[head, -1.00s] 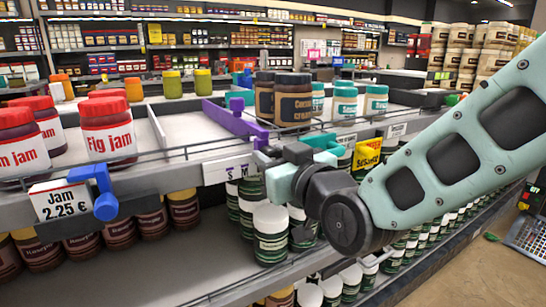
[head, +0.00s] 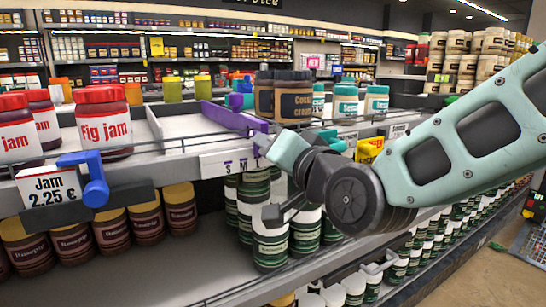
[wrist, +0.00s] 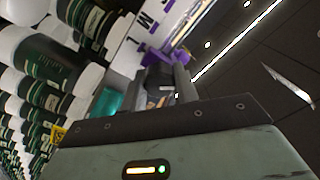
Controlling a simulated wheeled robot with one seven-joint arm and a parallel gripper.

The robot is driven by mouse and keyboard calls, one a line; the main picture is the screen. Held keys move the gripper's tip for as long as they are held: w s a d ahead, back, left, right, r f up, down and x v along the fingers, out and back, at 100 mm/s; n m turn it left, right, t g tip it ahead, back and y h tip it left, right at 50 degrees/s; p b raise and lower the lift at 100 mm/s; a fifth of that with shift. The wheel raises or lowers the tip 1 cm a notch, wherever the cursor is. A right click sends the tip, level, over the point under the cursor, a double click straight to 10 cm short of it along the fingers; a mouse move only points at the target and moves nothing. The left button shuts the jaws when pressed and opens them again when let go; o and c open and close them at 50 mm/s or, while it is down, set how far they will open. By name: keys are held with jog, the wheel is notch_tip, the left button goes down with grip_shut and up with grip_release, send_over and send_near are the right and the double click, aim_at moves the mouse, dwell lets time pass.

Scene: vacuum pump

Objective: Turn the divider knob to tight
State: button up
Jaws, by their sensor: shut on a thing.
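The purple divider (head: 232,117) runs from the back of the upper shelf to its front rail, beside dark brown jars. Its purple knob (wrist: 182,56) shows in the wrist view at the ends of my gripper's fingers, beside the white label strip. My gripper (wrist: 170,75) is shut on the knob, which the fingers partly cover. In the head view my gripper (head: 264,142) is at the divider's front end, and the arm comes in from the right. There the knob is mostly hidden by the gripper. I cannot read the knob's setting.
A blue clamp (head: 94,180) sits by the jam price sign (head: 48,186) at left. Fig jam jars (head: 103,122) stand above it. White-lidded jars (head: 270,238) crowd the lower shelf just under my wrist. The wire rail (head: 175,148) runs along the shelf front.

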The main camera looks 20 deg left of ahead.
jog(key=m+b, duration=0.1)
jog(key=m, duration=0.2)
jog(key=shift+f+m, duration=0.15)
jog(key=shift+m, duration=0.15)
jog(key=shift+m+b, duration=0.65)
jog(key=shift+m, duration=1.05)
jog(key=o, duration=1)
jog(key=shift+d, duration=0.1)
jog(key=p+v, duration=0.2)
jog(key=v, duration=1.5)
jog(key=shift+s+d+p, duration=0.1)
jog(key=shift+d+p, duration=0.05)
jog(key=shift+p, duration=0.25)
